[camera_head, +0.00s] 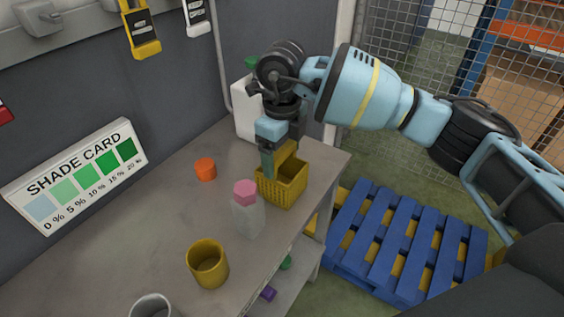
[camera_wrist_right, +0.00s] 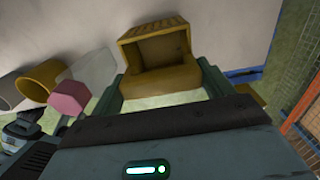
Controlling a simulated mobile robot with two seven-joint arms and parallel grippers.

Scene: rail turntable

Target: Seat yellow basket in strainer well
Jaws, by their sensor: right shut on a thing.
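The yellow basket (camera_head: 284,186) has meshed sides and a raised back part. It is at the right edge of the grey bench in the head view; I cannot tell whether it rests on the bench or hangs just above it. My right gripper (camera_head: 268,165) comes down from above and is shut on the basket. In the right wrist view the basket (camera_wrist_right: 160,72) sits between the two green fingers of the gripper (camera_wrist_right: 163,90). I cannot make out a strainer well. My left gripper is not in view.
On the bench (camera_head: 165,225) stand a pink-capped bottle (camera_head: 248,215), a yellow cup (camera_head: 207,264), an orange cap (camera_head: 205,169), a grey cup (camera_head: 152,306) and a white container (camera_head: 247,112) at the back. A blue pallet (camera_head: 395,240) lies right of the bench. A shade card (camera_head: 78,175) leans at the wall.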

